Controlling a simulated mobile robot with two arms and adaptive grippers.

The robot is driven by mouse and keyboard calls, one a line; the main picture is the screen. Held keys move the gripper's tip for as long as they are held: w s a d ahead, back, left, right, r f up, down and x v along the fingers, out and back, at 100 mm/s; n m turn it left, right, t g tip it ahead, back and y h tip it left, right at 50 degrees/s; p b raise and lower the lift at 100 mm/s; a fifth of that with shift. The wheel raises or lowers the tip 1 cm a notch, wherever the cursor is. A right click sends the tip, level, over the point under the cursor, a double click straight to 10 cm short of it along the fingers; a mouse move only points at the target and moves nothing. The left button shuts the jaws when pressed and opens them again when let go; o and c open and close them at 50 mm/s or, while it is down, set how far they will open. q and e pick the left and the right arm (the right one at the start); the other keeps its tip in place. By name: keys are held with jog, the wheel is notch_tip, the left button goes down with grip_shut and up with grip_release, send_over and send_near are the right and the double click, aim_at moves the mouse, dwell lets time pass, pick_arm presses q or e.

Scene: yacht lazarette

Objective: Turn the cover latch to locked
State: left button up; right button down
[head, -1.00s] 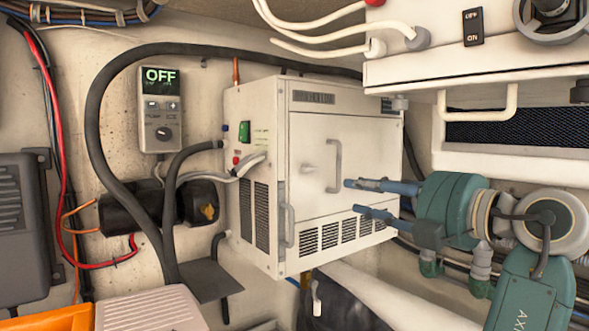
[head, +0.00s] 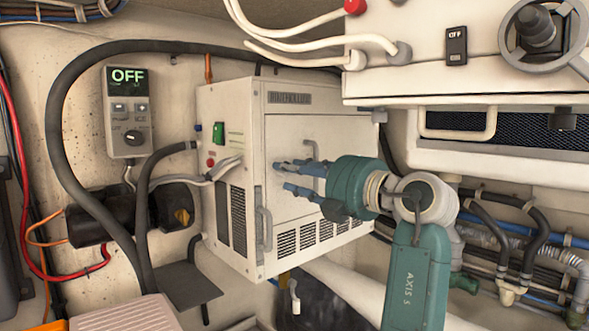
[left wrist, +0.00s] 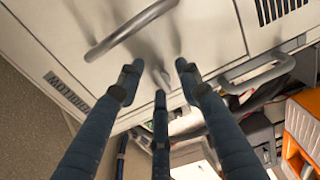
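A white box (head: 230,110) hangs on the wall in the head view, with a square front cover (head: 350,135). My right gripper is not in view.
A second handle (head: 264,230) sits on the box's lower left edge. A control panel (head: 127,112) reading OFF is on the wall at left, beside a thick black hose (head: 62,150). A white overhead unit (head: 425,70) and pipes (head: 500,240) crowd the right side.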

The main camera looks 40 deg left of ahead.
pick_arm(q)
jog(key=shift+c, duration=0.3)
jog(key=c, duration=0.8)
grip_shut()
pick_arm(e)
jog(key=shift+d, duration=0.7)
